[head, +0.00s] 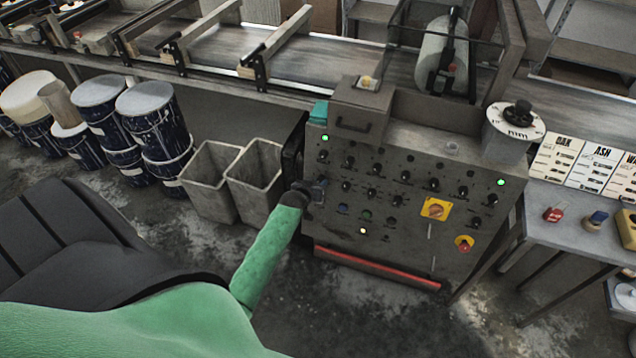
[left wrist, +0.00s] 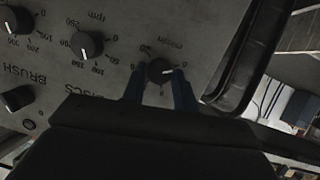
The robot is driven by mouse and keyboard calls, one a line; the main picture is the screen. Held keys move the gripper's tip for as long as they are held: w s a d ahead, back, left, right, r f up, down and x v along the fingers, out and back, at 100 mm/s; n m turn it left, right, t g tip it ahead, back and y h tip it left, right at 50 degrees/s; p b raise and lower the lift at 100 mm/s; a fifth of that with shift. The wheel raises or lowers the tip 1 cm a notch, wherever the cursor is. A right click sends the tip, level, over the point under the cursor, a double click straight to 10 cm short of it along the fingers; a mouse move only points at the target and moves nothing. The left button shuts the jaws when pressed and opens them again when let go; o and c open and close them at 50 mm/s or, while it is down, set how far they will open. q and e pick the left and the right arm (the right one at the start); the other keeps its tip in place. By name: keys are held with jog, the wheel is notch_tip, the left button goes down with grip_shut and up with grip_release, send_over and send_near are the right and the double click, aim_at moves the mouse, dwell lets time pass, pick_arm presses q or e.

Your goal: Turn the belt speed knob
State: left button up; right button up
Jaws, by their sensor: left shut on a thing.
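The grey control panel (head: 400,262) stands in the middle of the head view with rows of small black knobs. My left gripper (head: 314,187) is at the panel's left edge, at the end of the green-sleeved arm. In the left wrist view, the black belt speed knob (left wrist: 159,70), with an "m/min" scale, sits between the two fingertips (left wrist: 160,80). The gripper is shut on it, and a white pointer line shows on its face. In the head view the gripper largely covers this knob. My right gripper is in neither view.
Other knobs (left wrist: 87,44) lie close to the left in the wrist view. A dark handle-like bar (left wrist: 245,60) is close on the right. Two grey bins (head: 254,182) and several blue drums (head: 155,125) stand left of the panel. A red bar (head: 375,268) runs below it.

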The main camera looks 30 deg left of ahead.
pick_arm(q)
jog(key=shift+f, duration=0.1)
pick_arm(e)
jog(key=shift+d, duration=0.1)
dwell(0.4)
pick_arm(q)
jog(key=o, duration=1)
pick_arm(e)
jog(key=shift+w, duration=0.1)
pick_arm(q)
jog(key=shift+b+v, duration=1.05)
jog(key=shift+v, duration=2.9)
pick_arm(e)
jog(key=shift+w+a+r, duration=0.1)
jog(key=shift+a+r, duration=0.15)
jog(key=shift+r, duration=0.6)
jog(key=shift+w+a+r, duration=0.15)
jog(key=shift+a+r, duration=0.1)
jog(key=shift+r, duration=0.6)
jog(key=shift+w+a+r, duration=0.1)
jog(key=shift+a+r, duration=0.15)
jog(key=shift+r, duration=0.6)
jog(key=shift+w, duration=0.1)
